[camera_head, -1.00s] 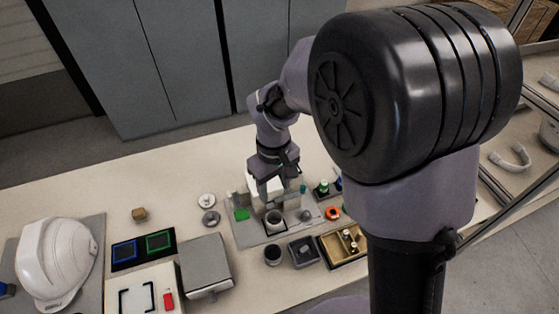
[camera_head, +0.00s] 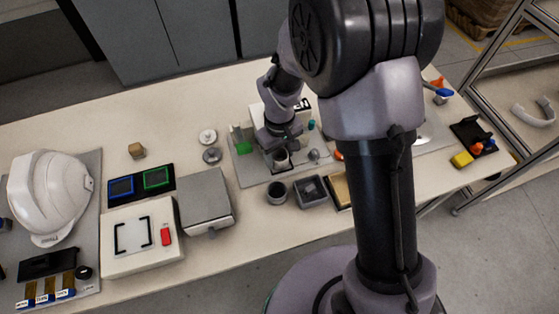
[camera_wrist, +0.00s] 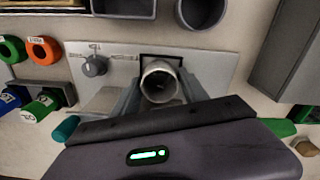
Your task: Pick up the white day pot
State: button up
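The pot (camera_wrist: 160,83), a small round open-topped cup with a pale metallic rim, stands at a black square outline on the grey plate (camera_wrist: 110,65). In the head view the pot (camera_head: 281,159) shows just below my gripper (camera_head: 279,147). In the wrist view my gripper (camera_wrist: 160,92) has one finger on each side of the pot, very close to its wall. Whether the fingers press on it or leave a small gap, I cannot tell. The pot's lower part is hidden.
A dark round cup (camera_head: 277,193) and a grey square tray (camera_head: 311,190) stand in front of the plate. A grey knob (camera_wrist: 94,66) is beside the pot. A white helmet (camera_head: 48,195) and a grey box (camera_head: 205,197) are to the left.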

jog(key=c, duration=0.9)
jog(key=shift+c, duration=0.2)
jog(key=shift+r, duration=0.1)
